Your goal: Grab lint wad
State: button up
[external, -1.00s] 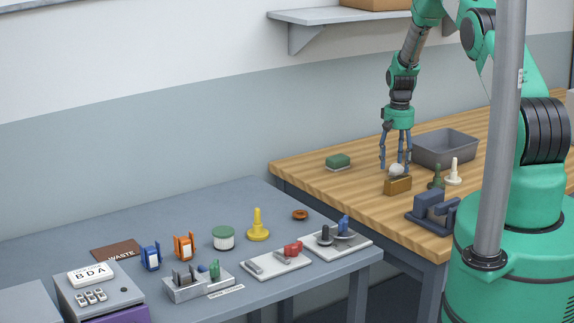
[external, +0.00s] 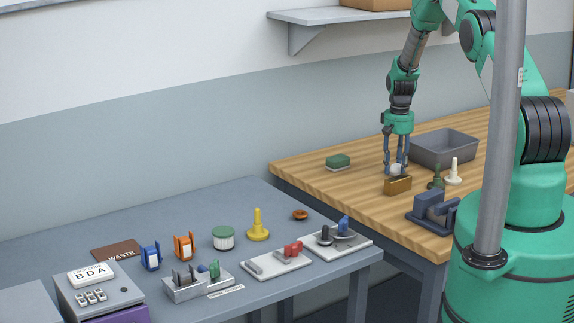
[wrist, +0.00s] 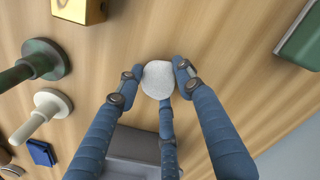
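The lint wad, a small whitish round lump, is between my fingertips in the wrist view (wrist: 157,80). In the external view it shows partly (external: 397,169), behind the brass-coloured block (external: 398,187). My gripper (external: 396,171) points down at the wooden table. Its blue fingers are drawn in around the wad and appear to touch it on its sides, also in the wrist view (wrist: 158,78). The wad's underside is hidden, and I cannot tell whether it rests on the table.
A grey bin (external: 445,149) stands behind right of my gripper. Green (external: 437,178) and white (external: 454,171) pawn-like pieces and a dark blue fixture (external: 431,207) stand to the right. A green sponge-like block (external: 338,161) lies left. Wood between it and my gripper is clear.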

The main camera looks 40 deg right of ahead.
jog(key=shift+r, duration=0.1)
dwell(0.4)
notch_tip(320, 180, up, 10)
jog(key=b, duration=0.1)
dwell(0.6)
